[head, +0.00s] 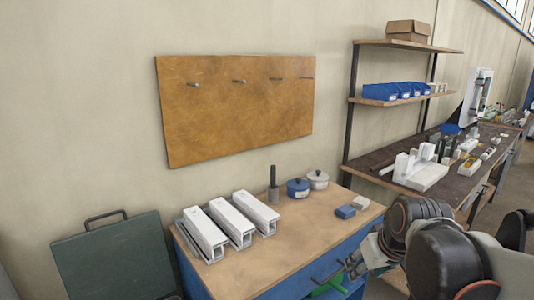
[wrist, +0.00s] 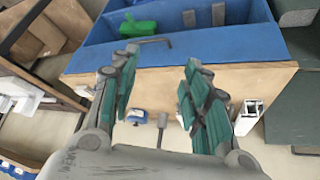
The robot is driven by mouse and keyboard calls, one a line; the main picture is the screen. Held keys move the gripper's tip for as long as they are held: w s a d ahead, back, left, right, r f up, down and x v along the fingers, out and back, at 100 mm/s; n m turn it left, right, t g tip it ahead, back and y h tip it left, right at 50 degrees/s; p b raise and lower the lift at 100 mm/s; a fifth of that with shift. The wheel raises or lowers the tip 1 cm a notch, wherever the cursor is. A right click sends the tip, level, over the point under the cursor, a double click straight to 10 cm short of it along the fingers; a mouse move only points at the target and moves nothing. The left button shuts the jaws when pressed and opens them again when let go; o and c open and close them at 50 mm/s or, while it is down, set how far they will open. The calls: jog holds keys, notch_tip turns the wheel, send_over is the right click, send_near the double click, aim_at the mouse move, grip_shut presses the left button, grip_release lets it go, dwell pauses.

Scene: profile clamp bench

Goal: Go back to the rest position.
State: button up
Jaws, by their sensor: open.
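My gripper (wrist: 155,85) is open and empty in the wrist view, its two teal-padded fingers well apart. In the head view my gripper (head: 352,268) is at the lower right, beside the right front of the workbench (head: 270,258), partly hidden by my arm. Between and beyond the fingers, the wrist view shows the bench's wooden edge (wrist: 255,82) and its blue front (wrist: 215,52). Nothing is held. I cannot tell the exact gap between fingers and bench.
Three white profiles (head: 240,226), a dark upright tool (head: 273,185), a blue pot (head: 298,187), a white pot (head: 318,179) and a blue block (head: 345,211) stand on the bench. A green case (head: 115,258) is at left, shelves (head: 400,98) at right.

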jog(key=s+a+m+t, duration=0.1)
jog(key=s+a, duration=0.1)
jog(key=s, duration=1.1)
jog(key=shift+s+a+r+m, duration=0.25)
jog(key=shift+s+a+m, duration=0.05)
jog(key=shift+m, duration=0.1)
